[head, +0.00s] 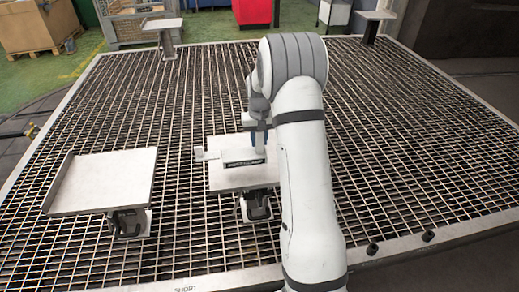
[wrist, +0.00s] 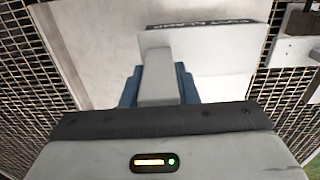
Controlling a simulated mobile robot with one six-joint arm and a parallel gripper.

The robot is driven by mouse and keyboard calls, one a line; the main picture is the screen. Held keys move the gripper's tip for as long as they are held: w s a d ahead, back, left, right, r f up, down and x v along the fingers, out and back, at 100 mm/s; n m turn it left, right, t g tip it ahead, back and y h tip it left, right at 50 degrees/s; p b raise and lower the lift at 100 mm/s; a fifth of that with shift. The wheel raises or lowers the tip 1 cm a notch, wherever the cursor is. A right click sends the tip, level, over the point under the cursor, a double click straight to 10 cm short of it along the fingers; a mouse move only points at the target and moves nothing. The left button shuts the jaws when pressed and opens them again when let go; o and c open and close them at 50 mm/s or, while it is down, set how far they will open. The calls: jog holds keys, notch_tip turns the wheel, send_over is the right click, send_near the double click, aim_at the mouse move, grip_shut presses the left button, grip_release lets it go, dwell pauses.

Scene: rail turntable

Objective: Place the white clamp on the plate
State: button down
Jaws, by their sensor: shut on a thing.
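My gripper (head: 259,139) has blue fingers and is over the middle plate (head: 228,183). It is shut on the narrow stem of the white clamp (head: 244,159). In the wrist view, my gripper (wrist: 158,92) has a blue finger on each side of that stem, and the clamp's wide white block (wrist: 215,52) reaches to the right. A dark label with lettering runs along the clamp's edge. The pale plate (wrist: 95,45) lies beneath it. I cannot tell whether the clamp touches the plate. My arm hides part of the plate's right side.
A grey metal piece (head: 203,154) is at the plate's left edge; likely the same fitting shows in the wrist view (wrist: 292,48). Another plate (head: 105,182) stands on the left. The grating (head: 415,130) is clear to the right. Small stands (head: 162,24) are at the back.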

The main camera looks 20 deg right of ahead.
aim_at(260, 149)
jog(key=shift+d+f, duration=0.1)
jog(key=shift+f, duration=2.35)
jog(key=c, duration=1.6)
grip_release()
jog(key=shift+f, duration=0.2)
jog(key=o, duration=0.5)
jog(key=shift+r, duration=0.1)
